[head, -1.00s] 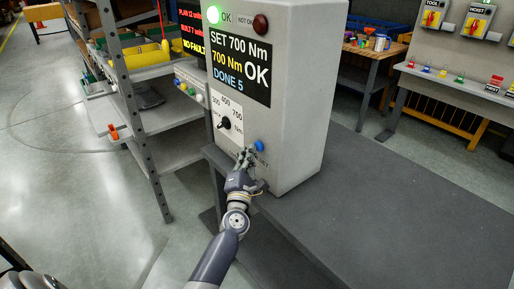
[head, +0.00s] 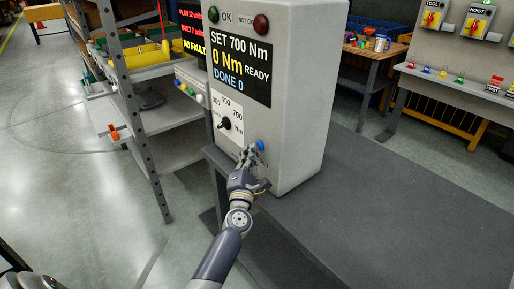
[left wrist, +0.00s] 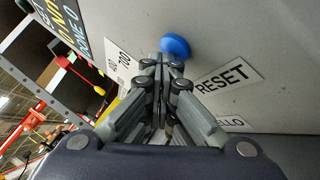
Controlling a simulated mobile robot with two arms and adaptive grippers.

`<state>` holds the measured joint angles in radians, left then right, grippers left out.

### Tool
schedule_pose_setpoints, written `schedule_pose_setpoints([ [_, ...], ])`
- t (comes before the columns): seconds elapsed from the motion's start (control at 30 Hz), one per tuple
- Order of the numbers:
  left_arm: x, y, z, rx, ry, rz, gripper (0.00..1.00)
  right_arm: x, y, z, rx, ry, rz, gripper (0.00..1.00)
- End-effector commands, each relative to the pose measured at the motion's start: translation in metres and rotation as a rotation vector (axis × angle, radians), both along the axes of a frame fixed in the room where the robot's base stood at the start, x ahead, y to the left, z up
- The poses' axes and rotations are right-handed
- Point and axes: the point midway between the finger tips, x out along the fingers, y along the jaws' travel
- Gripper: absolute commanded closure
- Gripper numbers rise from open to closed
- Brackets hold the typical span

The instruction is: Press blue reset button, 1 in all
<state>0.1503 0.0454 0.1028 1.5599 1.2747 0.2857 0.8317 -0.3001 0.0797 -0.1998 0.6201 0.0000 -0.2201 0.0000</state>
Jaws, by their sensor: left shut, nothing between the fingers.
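The blue reset button (head: 261,145) sits on the front of a grey controller box (head: 300,110). In the left wrist view the blue button (left wrist: 175,46) is just beyond my fingertips, above the RESET label (left wrist: 224,80). My left gripper (head: 249,154) is shut and empty, with its tips at or very close to the button; I cannot tell whether they touch. The display (head: 240,66) reads SET 700 Nm, 0 Nm READY, DONE 0. Both the green lamp (head: 212,14) and the red lamp (head: 261,23) look dark. My right gripper is not in view.
A selector knob (head: 224,123) is left of the button, on a white scale. The box stands on a dark grey bench (head: 400,215), bare to the right. A metal shelf rack (head: 135,110) with bins stands at the left.

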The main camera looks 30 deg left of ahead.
Motion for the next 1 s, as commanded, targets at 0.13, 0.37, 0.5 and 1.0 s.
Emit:
schedule_pose_setpoints([
  [0.13,-0.004,0.001,0.001,0.001,-0.001,-0.002,1.00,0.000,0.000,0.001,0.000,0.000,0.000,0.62],
  [0.37,-0.015,0.005,0.001,0.001,-0.001,-0.002,1.00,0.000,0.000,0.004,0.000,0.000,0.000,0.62],
  [0.5,-0.017,0.006,0.001,0.000,0.000,-0.001,1.00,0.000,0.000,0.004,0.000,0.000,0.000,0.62],
  [1.0,-0.040,0.016,0.001,0.003,0.001,0.001,1.00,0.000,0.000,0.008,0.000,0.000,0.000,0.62],
])
